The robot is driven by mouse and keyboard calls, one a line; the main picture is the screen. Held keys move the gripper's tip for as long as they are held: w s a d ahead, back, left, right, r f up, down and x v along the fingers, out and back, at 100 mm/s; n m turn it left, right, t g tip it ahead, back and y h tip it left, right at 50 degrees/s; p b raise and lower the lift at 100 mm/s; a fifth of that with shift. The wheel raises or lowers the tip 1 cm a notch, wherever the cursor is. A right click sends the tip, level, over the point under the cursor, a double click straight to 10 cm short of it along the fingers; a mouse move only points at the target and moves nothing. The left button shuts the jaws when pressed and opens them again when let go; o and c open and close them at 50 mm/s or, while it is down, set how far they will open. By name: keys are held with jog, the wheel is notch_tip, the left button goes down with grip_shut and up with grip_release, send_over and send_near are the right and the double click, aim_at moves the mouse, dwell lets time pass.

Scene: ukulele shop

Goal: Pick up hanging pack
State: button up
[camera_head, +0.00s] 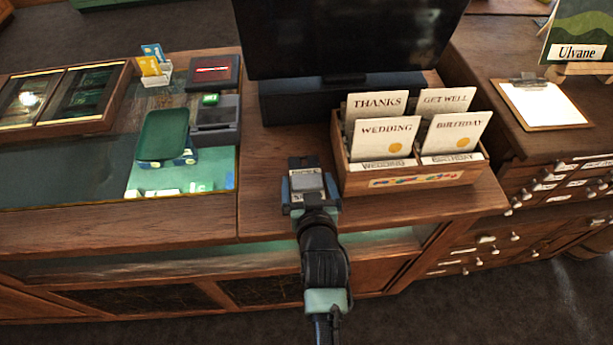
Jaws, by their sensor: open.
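My gripper (304,163) reaches over the wooden counter from the front, left of the greeting-card box. Its jaws are open, and I see nothing held in them, though the gripper body hides the spot beneath. I cannot make out a pack hanging anywhere in this view. The nearest likeness is a pair of small blue and yellow packs or cards (150,65) standing in a white holder (155,79) at the back left, well away from my gripper. They are too small to identify.
A wooden card box (414,180) stands close right of my gripper. A dark screen (345,35) stands behind. A green tray (162,135), a grey card terminal (216,120) and display cases (88,95) are left. A clipboard (540,103) lies right. Bare counter (262,180) lies left of my gripper.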

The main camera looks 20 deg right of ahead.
jog(key=shift+w, duration=0.1)
jog(key=c, duration=1.1)
